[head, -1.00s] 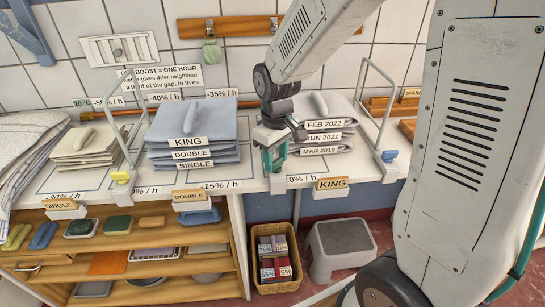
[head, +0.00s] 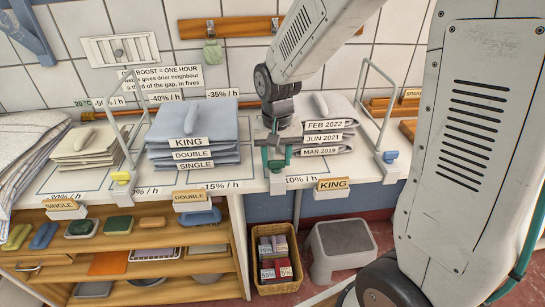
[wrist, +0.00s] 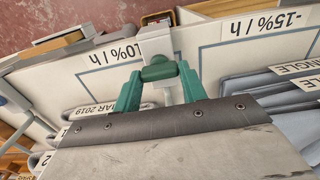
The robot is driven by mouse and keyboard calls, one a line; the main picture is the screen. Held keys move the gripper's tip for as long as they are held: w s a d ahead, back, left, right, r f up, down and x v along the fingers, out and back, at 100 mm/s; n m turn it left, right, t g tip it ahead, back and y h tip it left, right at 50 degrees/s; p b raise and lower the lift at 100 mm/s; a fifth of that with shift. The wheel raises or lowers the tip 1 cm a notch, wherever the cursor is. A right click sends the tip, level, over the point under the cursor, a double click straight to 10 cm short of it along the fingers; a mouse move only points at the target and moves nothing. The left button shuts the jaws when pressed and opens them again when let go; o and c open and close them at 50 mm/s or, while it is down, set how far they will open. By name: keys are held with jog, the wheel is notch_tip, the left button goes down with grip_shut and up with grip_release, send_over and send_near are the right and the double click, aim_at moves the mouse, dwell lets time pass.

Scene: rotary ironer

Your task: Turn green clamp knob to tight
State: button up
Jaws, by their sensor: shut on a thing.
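The green clamp knob (wrist: 160,72) sits on a white clamp (wrist: 155,42) at the front edge of the counter. My gripper (wrist: 160,80) has teal fingers, one on each side of the knob, and is shut on it. In the head view my gripper (head: 276,160) points down at the counter's front edge and hides most of the knob. The white clamp's lower part (head: 277,184) shows below the fingers. I cannot read any tight mark on the clamp.
A yellow-knobbed clamp (head: 121,177) stands to the left and a blue-knobbed clamp (head: 389,157) to the right, each by a wire frame. Folded blue linen (head: 195,135) and a dated pile (head: 325,138) flank my gripper. A basket (head: 274,283) and stool (head: 340,245) are below.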

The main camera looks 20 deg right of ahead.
jog(key=shift+w+r, duration=0.1)
jog(key=shift+w, duration=0.05)
dwell(0.3)
jog(key=o, duration=1)
notch_tip(320, 180, up, 8)
jog(key=shift+f, duration=0.15)
jog(key=s+r+n, duration=0.1)
jog(key=s+r, duration=0.1)
jog(key=s, duration=0.5)
jog(key=s+d+r+n+t, duration=0.1)
jog(key=s+r, duration=0.1)
jog(key=s, duration=0.6)
jog(key=s+d+r+n, duration=0.1)
jog(key=s+r, duration=0.2)
jog(key=s, duration=0.4)
jog(key=shift+s, duration=0.4)
